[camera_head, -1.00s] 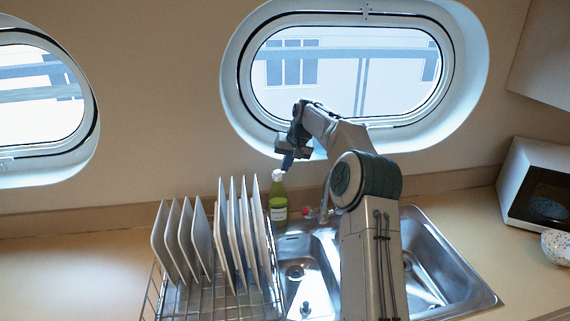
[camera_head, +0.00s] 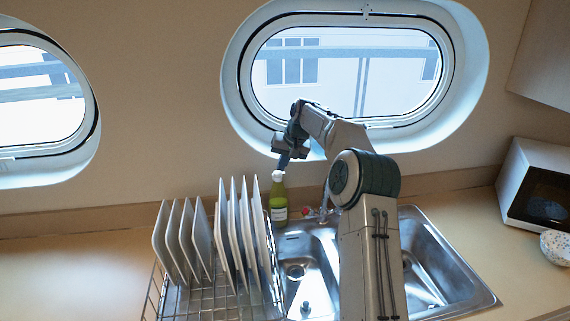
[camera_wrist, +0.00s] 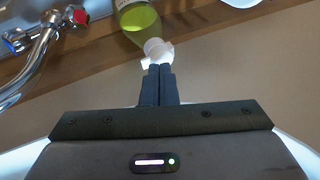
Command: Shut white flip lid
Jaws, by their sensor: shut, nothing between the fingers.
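A green bottle (camera_head: 278,200) with a white label stands at the back of the counter, between the dish rack and the sink. Its white flip lid (camera_head: 278,176) is at the top. In the wrist view the bottle (camera_wrist: 137,22) is upside down in the picture, with the white lid (camera_wrist: 157,50) just at my fingertips. My gripper (camera_head: 283,163) is shut and empty, pointing down onto the lid from above. The fingertips (camera_wrist: 160,69) look to be touching the lid or very close to it. The fingers partly cover the lid, and I cannot tell whether it is shut.
The dish rack (camera_head: 208,301) with several white plates stands left of the bottle. The metal faucet (camera_wrist: 40,52) with red and blue knobs is beside it at the sink (camera_head: 440,262). The wall and porthole are close behind.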

